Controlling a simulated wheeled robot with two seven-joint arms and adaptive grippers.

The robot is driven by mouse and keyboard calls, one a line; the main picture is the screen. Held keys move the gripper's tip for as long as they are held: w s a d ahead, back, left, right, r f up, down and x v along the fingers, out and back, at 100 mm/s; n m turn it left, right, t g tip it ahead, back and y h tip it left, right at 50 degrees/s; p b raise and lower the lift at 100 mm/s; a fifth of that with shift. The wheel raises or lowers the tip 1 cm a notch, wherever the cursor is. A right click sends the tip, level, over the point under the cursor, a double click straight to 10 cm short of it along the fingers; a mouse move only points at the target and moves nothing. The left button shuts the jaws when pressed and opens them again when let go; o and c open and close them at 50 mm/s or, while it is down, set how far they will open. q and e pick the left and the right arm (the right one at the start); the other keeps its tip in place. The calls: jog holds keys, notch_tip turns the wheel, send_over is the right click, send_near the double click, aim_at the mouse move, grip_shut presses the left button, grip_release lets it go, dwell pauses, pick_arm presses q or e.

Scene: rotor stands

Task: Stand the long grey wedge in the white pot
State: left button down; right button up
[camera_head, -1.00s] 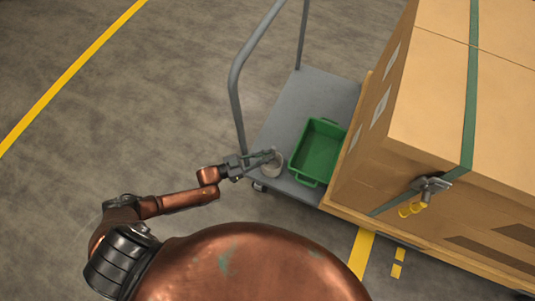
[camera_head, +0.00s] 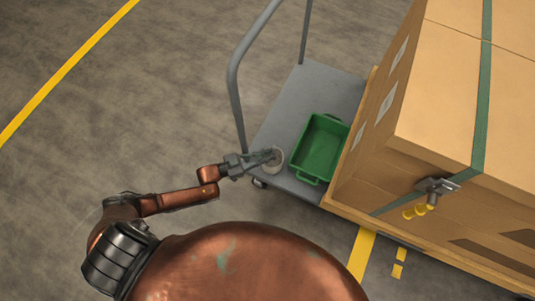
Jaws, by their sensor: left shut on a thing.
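The white pot (camera_head: 277,168) stands on the grey cart deck, left of the green bin. My left gripper (camera_head: 268,156) reaches in from the left and is over the pot, covering part of its mouth. It is shut on a small dark grey piece, which I take to be the long grey wedge (camera_head: 277,153). The wedge is mostly hidden by the fingers and too small to see well. I cannot tell whether it is inside the pot or above it. My right gripper is out of view.
The green bin (camera_head: 320,147) stands close to the right of the pot and looks empty. The cart deck (camera_head: 318,88) is clear behind them. The cart's handle (camera_head: 234,82) rises at the left. Large strapped cartons (camera_head: 440,100) stand at the right.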

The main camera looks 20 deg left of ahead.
pick_arm(q)
jog(key=c, duration=1.8)
grip_release()
jog(key=shift+c, duration=0.2)
jog(key=v, duration=1.2)
jog(key=shift+d, duration=0.1)
